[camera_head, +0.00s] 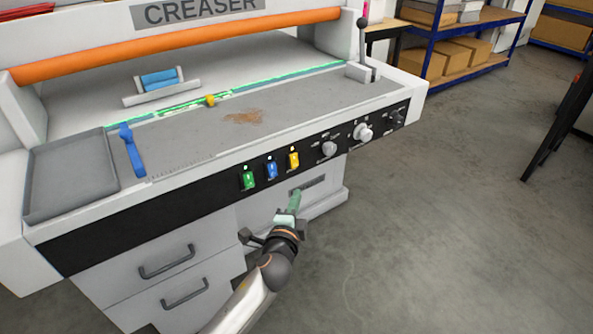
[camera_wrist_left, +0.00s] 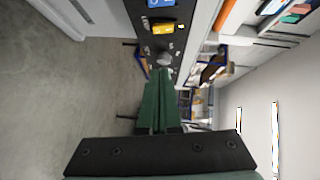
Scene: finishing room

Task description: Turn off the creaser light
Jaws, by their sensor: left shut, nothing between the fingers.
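The creaser (camera_head: 195,190) is a large white machine with a black front control panel (camera_head: 215,190). The panel carries a green switch (camera_head: 248,181), a blue switch (camera_head: 271,170) and a yellow switch (camera_head: 293,160), each with a small pale dot above it. Their labels are too small to read. A green glowing strip (camera_head: 240,92) runs along the bed. My left gripper (camera_head: 295,196) has green fingers, shut and empty, in front of the machine below the yellow switch. The left wrist view shows the shut fingers (camera_wrist_left: 160,100), the yellow switch (camera_wrist_left: 162,29) and part of the blue switch (camera_wrist_left: 160,3).
Several knobs (camera_head: 328,149) sit right of the switches. A grey tray (camera_head: 70,205), a blue clamp (camera_head: 131,150) and brown crumbs (camera_head: 243,117) are on the bed. Drawers with handles (camera_head: 167,262) are below the panel.

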